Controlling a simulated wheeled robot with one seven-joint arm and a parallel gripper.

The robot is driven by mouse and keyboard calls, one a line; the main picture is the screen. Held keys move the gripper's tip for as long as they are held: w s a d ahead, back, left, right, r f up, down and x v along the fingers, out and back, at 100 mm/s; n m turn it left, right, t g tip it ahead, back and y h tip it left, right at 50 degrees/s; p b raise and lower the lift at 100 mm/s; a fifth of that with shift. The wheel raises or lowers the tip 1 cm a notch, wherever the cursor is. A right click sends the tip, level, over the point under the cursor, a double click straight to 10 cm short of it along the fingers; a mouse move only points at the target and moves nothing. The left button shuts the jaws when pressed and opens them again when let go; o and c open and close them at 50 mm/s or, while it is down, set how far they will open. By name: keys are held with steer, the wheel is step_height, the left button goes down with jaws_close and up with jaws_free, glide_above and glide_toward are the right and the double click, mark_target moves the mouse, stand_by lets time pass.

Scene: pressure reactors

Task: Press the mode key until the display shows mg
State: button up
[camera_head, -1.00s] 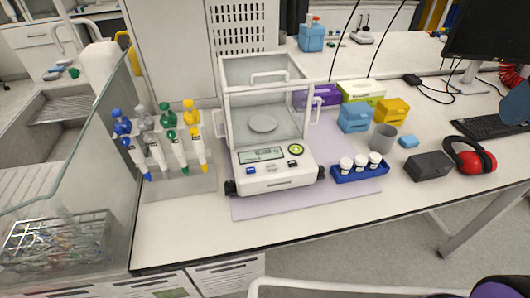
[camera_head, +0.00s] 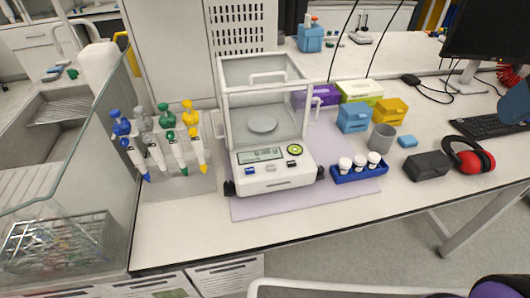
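An analytical balance (camera_head: 275,180) with a glass draft shield stands on a pale purple mat (camera_head: 240,210) at the middle of the bench. Its display (camera_head: 261,154) is lit greenish; the characters are too small to read surely. Below and beside the display are a blue key (camera_head: 250,171), a dark key (camera_head: 293,163) and a round yellow-green key (camera_head: 295,149). I cannot tell which is the mode key. The round weighing pan (camera_head: 263,125) inside the shield looks empty. My gripper is not visible; a dark shape at the bottom right corner is unclear.
Pipettes (camera_head: 165,140) hang on a stand left of the balance. A blue rack (camera_head: 359,173) with white-capped vials, a grey cup (camera_head: 381,137), a black box (camera_head: 427,165) and red ear defenders (camera_head: 470,158) are to the right. The bench front before the balance is clear.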

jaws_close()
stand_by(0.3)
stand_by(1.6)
